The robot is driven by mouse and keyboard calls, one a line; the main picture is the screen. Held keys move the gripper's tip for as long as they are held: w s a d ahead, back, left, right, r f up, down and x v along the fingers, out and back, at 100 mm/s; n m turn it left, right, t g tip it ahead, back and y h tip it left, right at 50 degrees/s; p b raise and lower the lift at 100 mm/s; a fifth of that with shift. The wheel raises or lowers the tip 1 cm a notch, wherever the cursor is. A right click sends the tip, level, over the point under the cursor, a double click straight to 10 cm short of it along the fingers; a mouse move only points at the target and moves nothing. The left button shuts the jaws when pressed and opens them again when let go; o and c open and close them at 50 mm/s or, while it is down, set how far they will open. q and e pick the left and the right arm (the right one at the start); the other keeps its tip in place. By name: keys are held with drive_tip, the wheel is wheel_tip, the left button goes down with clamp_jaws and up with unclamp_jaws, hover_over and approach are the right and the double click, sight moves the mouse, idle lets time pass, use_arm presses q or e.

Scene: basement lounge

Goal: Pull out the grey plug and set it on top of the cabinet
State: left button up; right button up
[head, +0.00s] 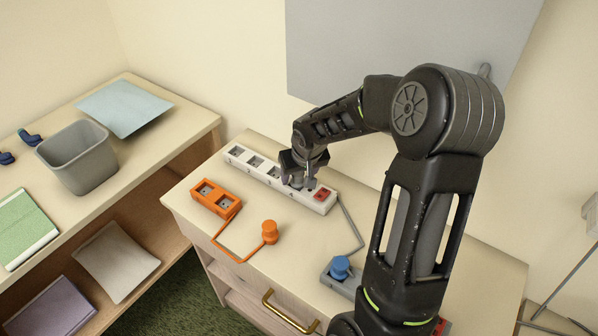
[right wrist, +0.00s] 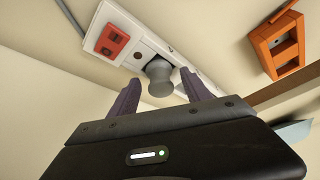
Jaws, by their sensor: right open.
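The grey plug (right wrist: 160,78) sits in a socket of the white power strip (right wrist: 190,82), beside the strip's red switch (right wrist: 112,41). In the head view the white power strip (head: 248,163) lies along the back of the cabinet top (head: 290,258), and my gripper mostly hides the plug. My right gripper (head: 299,180) is over the strip near its red switch end. In the right wrist view its fingers (right wrist: 162,88) are open, one on each side of the plug; I cannot tell whether they touch it. My left gripper is not in view.
An orange socket block (head: 215,198) and an orange plug (head: 269,231) lie on the cabinet's left part. A blue plug (head: 340,267) is in a grey block near the front. A shelf at left holds a grey bin (head: 78,158). The cabinet top between the plugs is clear.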

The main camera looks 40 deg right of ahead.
drive_tip(key=shift+c, duration=0.3)
clamp_jaws()
drive_tip(key=shift+r+p, duration=0.6)
drive_tip(key=shift+r, duration=0.5)
idle(0.6)
drive_tip(key=shift+r+p, duration=1.55)
drive_tip(key=shift+r, duration=0.95)
